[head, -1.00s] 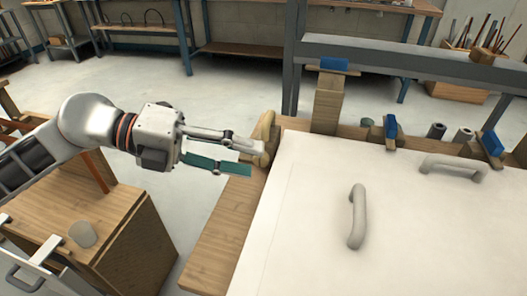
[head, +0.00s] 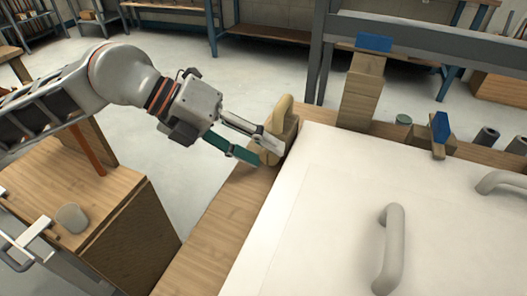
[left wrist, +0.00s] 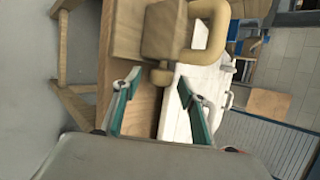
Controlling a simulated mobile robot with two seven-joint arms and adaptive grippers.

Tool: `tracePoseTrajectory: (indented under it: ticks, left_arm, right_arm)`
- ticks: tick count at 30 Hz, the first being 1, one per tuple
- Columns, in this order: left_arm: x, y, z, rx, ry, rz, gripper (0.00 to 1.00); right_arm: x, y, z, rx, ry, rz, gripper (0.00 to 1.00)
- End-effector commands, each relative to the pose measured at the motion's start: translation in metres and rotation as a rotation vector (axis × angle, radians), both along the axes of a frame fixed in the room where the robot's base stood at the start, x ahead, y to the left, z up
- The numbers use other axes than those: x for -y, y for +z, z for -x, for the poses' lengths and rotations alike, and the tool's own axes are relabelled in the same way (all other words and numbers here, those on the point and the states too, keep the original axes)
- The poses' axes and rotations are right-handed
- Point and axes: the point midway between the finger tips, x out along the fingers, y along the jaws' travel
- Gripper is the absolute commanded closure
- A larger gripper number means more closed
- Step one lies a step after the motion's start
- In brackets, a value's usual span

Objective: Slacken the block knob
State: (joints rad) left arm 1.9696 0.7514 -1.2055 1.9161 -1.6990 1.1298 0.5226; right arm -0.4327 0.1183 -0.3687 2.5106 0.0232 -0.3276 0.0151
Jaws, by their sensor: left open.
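A wooden block (head: 291,127) stands at the left edge of the white panel (head: 330,215), with a rounded pale wooden piece (head: 281,108) on it. In the left wrist view the block (left wrist: 163,32) is at the top, with a small round knob (left wrist: 161,77) on its near face and a curved tan piece (left wrist: 211,38) beside it. My left gripper (head: 270,153) is open at the block. In the left wrist view its green fingers (left wrist: 159,84) stand on either side of the knob, apart from it. In the head view a finger partly hides the knob. My right gripper is not in view.
Grey handles (head: 391,245) rise from the white panel. A wooden post (head: 361,92) with a blue top and a wooden clamp with a blue part (head: 440,127) stand along its far edge.

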Motion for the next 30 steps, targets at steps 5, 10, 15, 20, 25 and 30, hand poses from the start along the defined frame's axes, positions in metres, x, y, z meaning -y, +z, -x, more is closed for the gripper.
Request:
tracePoseTrajectory:
  ticks: [5,10,15,20,25,30]
  left_arm:
    - [0.0082,-0.0065,-0.0007,-0.001,0.0,0.001,0.58]
    - [0.0087,-0.0054,-0.001,0.001,0.0,0.0,0.58]
    - [0.0086,-0.0054,-0.0009,0.001,0.0,0.001,0.81]
    - [0.0086,-0.0055,-0.0009,0.001,0.0,0.001,0.96]
    - [0.0086,-0.0061,-0.0005,-0.004,-0.001,0.012,0.96]
    - [0.0081,-0.0067,-0.0005,-0.021,0.0,0.063,0.96]
  right_arm:
    - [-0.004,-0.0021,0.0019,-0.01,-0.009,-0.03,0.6]
    - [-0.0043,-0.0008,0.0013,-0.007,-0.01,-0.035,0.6]
    - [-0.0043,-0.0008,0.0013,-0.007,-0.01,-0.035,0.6]
    - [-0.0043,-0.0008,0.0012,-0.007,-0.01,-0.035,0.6]
    - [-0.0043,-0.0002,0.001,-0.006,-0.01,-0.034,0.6]
    - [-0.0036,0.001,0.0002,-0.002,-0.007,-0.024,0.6]
